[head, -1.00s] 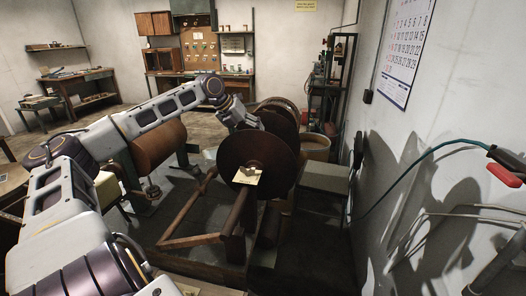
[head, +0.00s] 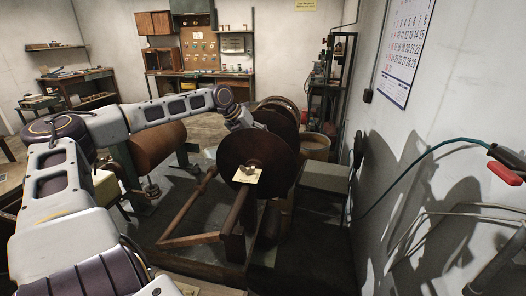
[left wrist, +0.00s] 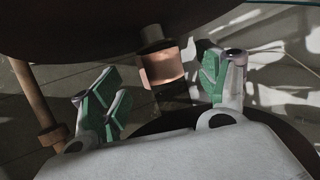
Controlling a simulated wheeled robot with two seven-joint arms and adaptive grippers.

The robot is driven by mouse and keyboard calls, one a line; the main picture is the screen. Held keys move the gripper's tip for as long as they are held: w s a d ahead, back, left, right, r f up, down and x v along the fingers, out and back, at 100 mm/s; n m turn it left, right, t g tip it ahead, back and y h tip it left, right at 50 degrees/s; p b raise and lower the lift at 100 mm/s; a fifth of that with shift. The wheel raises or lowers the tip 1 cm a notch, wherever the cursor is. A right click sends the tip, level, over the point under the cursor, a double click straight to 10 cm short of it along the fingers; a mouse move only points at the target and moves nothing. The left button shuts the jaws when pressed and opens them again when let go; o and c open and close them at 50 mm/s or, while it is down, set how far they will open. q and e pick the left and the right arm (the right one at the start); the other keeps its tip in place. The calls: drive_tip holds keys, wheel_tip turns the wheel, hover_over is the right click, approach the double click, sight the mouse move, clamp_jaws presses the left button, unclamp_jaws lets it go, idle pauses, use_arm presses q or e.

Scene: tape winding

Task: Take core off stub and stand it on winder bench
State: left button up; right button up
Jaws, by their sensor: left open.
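A short tan, copper-coloured core (left wrist: 160,68) sits on a narrower dark stub below a large dark disc in the left wrist view. My left gripper (left wrist: 160,90) is open, with green-padded fingers on either side of the core and apart from it. In the head view my left gripper (head: 238,118) is behind the large brown disc (head: 245,145), its fingers mostly hidden. The core is hidden there. I cannot tell which surface is the winder bench. My right gripper is in neither view.
A wooden frame (head: 190,240) stands in front of the disc, with a paper note (head: 247,175) near the disc's hub. A large brown roll (head: 158,150) is to the left. A grey box (head: 325,177) stands right, near the wall. A rod (left wrist: 35,100) is left in the wrist view.

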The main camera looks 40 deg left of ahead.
use_arm(q)
drive_tip(key=shift+x, duration=1.15)
drive_tip(key=shift+b+x, duration=0.35)
drive_tip(key=shift+x, duration=0.6)
drive_tip(key=shift+w+d+f, duration=0.1)
drive_tip(key=shift+w+f, duration=0.25)
drive_tip(key=shift+f, duration=0.2)
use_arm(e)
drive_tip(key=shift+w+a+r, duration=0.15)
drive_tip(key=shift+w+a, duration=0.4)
use_arm(q)
drive_tip(key=shift+c, duration=0.4)
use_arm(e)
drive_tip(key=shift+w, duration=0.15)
use_arm(q)
drive_tip(key=c, duration=1)
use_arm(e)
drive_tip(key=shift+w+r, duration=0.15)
